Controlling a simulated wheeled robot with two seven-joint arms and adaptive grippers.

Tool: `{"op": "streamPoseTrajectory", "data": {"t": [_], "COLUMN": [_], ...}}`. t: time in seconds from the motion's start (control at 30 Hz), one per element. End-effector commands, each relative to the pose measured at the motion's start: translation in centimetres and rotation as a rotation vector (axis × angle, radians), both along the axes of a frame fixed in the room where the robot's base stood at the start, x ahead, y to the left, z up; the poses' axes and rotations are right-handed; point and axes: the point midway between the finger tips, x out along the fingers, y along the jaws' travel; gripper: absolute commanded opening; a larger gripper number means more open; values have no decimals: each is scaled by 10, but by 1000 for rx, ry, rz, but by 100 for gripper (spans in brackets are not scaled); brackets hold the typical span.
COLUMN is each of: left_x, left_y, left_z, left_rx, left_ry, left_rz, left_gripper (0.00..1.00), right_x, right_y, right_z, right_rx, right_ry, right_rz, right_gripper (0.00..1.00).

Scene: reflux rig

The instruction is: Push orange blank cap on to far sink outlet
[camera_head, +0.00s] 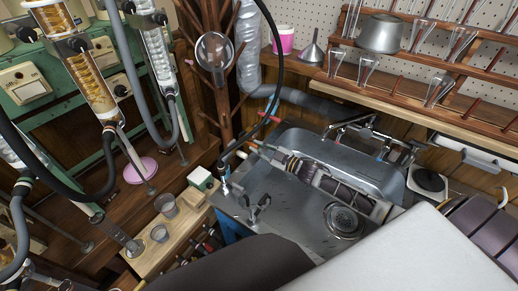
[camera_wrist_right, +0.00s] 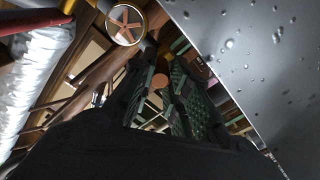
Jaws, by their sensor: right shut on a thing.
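My right gripper (camera_head: 264,152) reaches over the steel sink (camera_head: 300,226) from the right, its fingers pointing left toward the hose and fittings at the sink's left edge. In the right wrist view, a small dull orange disc, which looks like the blank cap (camera_wrist_right: 160,81), sits between the green-padded fingers (camera_wrist_right: 172,100). The gripper is shut on it. In the head view the cap cannot be told apart from small red-orange tips at the fingers. Two fittings, a near one (camera_head: 259,206) and one with a hose (camera_head: 225,186), stand at the sink's left side; which is the far outlet is unclear. My left gripper is out of view.
A mixer tap (camera_head: 362,130) stands behind the basin. A black hose (camera_head: 281,75) hangs down near the gripper. A wooden block with beakers (camera_head: 166,204) and a wooden tree-like stand (camera_head: 222,105) are to the left. A glassware rack (camera_head: 455,60) is at the back right.

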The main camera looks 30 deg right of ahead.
Motion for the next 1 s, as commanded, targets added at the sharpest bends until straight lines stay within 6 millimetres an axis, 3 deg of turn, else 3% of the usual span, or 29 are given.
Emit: {"op": "streamPoseTrajectory", "data": {"t": [0.87,0.9,1.0], "left_x": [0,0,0], "left_y": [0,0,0], "left_z": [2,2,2], "left_rx": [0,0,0], "left_ry": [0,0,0], "left_rz": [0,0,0], "left_gripper": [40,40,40], "right_x": [5,4,4], "right_y": [3,3,3], "right_z": [0,0,0], "right_rx": [0,0,0], "right_ry": [0,0,0], "right_rz": [0,0,0], "right_gripper": [0,22,35]}}
